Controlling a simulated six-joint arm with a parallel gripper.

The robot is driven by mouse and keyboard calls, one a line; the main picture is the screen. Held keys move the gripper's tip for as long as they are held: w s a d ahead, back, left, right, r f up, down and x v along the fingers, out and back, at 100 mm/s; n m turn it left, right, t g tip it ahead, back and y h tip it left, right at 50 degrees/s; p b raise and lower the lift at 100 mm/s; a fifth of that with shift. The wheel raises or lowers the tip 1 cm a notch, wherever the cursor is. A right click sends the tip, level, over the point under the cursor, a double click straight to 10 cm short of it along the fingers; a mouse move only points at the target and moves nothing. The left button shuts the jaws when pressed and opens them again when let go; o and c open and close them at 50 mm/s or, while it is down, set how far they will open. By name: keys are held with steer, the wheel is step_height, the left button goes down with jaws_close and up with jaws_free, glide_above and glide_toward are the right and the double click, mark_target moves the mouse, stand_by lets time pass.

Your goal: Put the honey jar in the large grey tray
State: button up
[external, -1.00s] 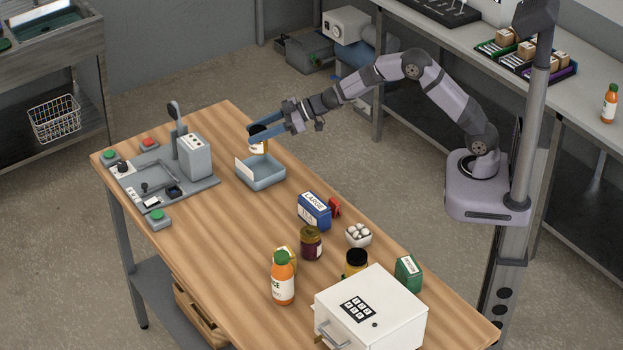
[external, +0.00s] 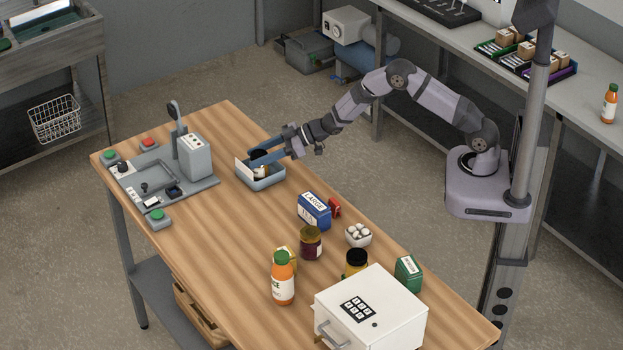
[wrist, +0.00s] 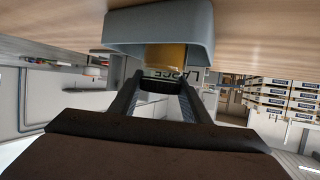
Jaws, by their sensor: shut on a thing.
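The honey jar (external: 260,172), amber with a dark lid and a pale label, is upright within the walls of the grey tray (external: 264,184). My gripper (external: 254,157) is shut on the jar near its lid, reaching in from the right. In the wrist view the amber jar (wrist: 166,56) shows between the fingers (wrist: 160,84), with the tray wall (wrist: 150,22) around it. The tray's walls hide the jar's bottom, so I cannot tell whether it touches the tray floor.
A grey machine (external: 193,157) stands left of the tray. A blue box (external: 314,211), a dark jar (external: 311,244), an orange bottle (external: 283,280), a black-lidded yellow jar (external: 356,262) and a white safe (external: 372,310) stand nearer the front. The tabletop left of the bottle is clear.

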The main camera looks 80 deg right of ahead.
stand_by(0.3)
steer(key=o, duration=1.3)
steer(key=shift+f, duration=0.1)
steer(key=shift+r, duration=0.25)
steer(key=b+v, duration=0.2)
steer(key=v, duration=1)
steer(key=shift+b, duration=0.4)
steer(key=shift+s+f, duration=0.1)
